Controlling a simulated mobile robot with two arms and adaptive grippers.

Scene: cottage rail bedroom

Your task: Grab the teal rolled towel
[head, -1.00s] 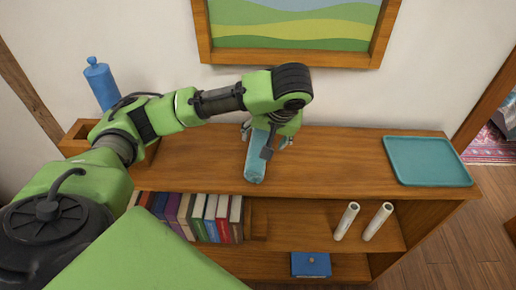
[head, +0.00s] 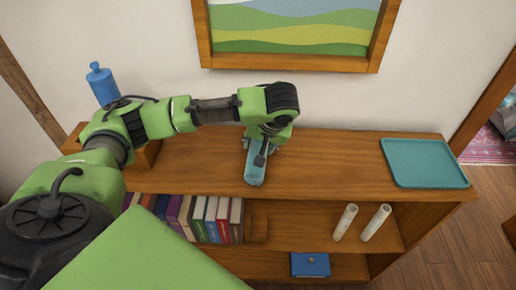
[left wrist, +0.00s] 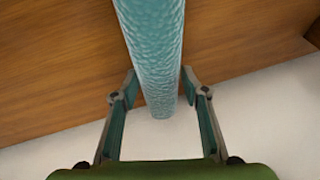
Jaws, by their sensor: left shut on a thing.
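The teal rolled towel (head: 254,168) lies on the wooden shelf top, its near end by the front edge. Its far part is hidden under my left gripper (head: 261,146) in the head view. In the left wrist view the towel (left wrist: 158,50) runs between the two fingers of my left gripper (left wrist: 160,95), which is shut on it. My right gripper is not in view.
A teal tray (head: 425,163) lies on the right of the shelf top (head: 335,165). A blue bottle (head: 102,86) stands at the left in a wooden box. Books (head: 210,217) and two white rolls (head: 345,221) are on the shelf below. A framed picture hangs above.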

